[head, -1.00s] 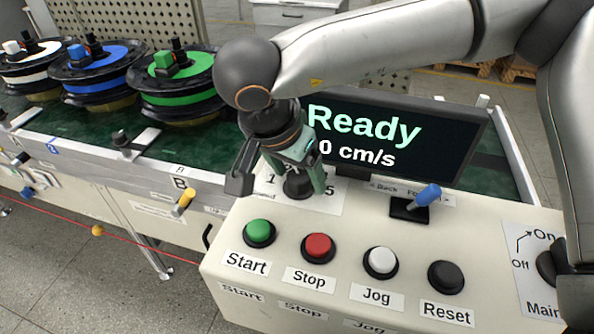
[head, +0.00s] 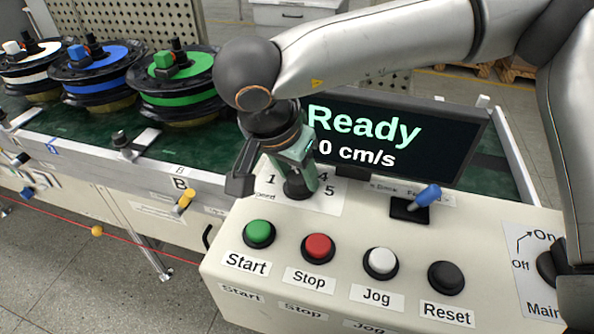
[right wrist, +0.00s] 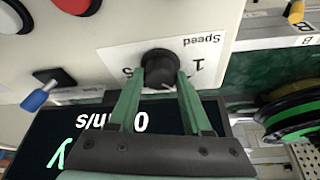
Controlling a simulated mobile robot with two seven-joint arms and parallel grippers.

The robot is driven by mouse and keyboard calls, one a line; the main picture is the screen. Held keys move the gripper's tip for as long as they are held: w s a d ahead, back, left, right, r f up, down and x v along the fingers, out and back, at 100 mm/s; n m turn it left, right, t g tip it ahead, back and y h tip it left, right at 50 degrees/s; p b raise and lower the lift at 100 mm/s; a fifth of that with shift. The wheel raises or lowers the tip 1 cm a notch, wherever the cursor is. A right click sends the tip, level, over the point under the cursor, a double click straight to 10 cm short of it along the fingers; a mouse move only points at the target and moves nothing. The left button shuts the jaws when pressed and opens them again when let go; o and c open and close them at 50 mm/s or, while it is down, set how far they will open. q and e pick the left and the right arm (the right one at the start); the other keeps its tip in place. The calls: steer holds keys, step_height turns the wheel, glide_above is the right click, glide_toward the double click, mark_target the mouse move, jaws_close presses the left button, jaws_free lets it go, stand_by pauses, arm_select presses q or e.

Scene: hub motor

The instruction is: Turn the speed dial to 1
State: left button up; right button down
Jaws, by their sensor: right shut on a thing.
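The black speed dial (head: 297,190) sits on its white scale label on the control panel, below the display. In the head view the label's 1, 4 and 5 show around it; the other marks are hidden. My right gripper (head: 297,180) comes down onto the dial from above. In the right wrist view the green fingers of this gripper (right wrist: 161,82) are closed on either side of the dial (right wrist: 160,62). I cannot tell for sure which number the dial points to. The display (head: 370,140) reads "Ready" and "0 cm/s". My left gripper is out of view.
Start (head: 259,232), Stop (head: 318,246), Jog (head: 380,261) and Reset (head: 446,277) buttons line the panel's front. A blue-handled lever (head: 428,195) stands right of the dial. Reels, including a green one (head: 180,85), stand on the conveyor at left.

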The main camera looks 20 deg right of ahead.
steer(key=shift+n, duration=0.4)
steer(key=n+t+y+b, duration=0.1)
steer(key=n, duration=0.2)
steer(key=shift+s+d+f+b, duration=0.1)
steer(key=shift+f+b, duration=0.05)
steer(key=shift+b, duration=0.2)
steer(key=shift+n+y+b, duration=0.4)
steer(key=shift+n+y, duration=0.1)
steer(key=shift+n, duration=0.7)
steer(key=shift+n+t, duration=0.3)
steer(key=shift+n, duration=0.4)
steer(key=shift+y+b, duration=0.3)
steer(key=shift+n, duration=0.3)
steer(key=shift+c, duration=1.7)
jaws_free()
steer(key=shift+r, duration=0.25)
